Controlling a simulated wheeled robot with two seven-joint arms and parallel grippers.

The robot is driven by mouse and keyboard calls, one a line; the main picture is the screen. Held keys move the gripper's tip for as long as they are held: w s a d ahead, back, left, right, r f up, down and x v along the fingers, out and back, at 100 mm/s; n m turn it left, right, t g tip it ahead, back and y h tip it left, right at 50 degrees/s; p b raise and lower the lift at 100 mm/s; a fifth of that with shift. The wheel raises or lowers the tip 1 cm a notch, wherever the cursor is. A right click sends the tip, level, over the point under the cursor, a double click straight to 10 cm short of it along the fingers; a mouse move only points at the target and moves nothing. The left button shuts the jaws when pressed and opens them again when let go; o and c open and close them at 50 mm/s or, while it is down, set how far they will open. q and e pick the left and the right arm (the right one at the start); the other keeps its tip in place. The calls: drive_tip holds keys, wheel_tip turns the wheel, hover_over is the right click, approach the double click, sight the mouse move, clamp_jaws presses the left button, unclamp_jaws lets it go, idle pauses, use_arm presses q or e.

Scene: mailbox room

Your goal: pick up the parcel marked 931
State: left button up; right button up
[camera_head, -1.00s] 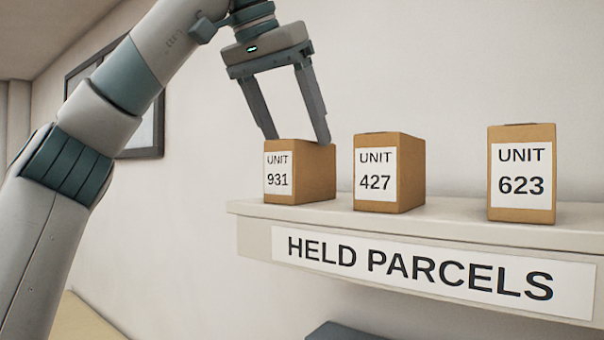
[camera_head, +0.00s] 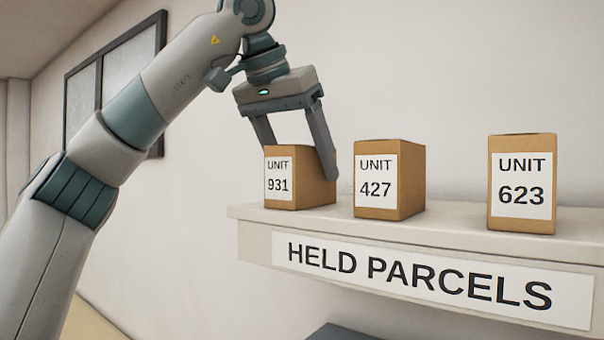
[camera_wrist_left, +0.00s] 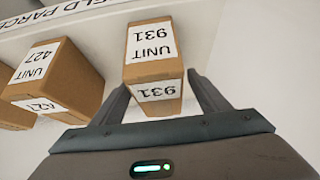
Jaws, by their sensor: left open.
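The parcel marked 931 (camera_head: 301,182) is a brown cardboard box with a white label, standing upright at the left end of the shelf. In the left wrist view the parcel (camera_wrist_left: 153,60) shows labels on two faces. My left gripper (camera_head: 302,165) is open above the parcel, its fingers pointing down. The right-hand finger runs down along the parcel's right side; the other finger's tip is hidden behind the box. In the left wrist view the gripper's fingers (camera_wrist_left: 155,85) stand either side of the near end of the parcel. Whether they touch it I cannot tell.
The parcel marked 427 (camera_head: 408,180) stands close to the right of the gripper. The parcel marked 623 (camera_head: 521,220) is farther right. The shelf (camera_head: 450,235) carries a HELD PARCELS sign (camera_head: 430,280). A wall is close behind, with a dark-framed window (camera_head: 90,95) at left.

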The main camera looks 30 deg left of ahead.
use_arm(q)
drive_tip(key=shift+c, duration=0.4)
drive_tip(key=c, duration=1.3)
drive_tip(key=shift+r, duration=0.2)
drive_tip(key=shift+r+p, duration=0.3)
drive_tip(key=shift+r, duration=4.55)
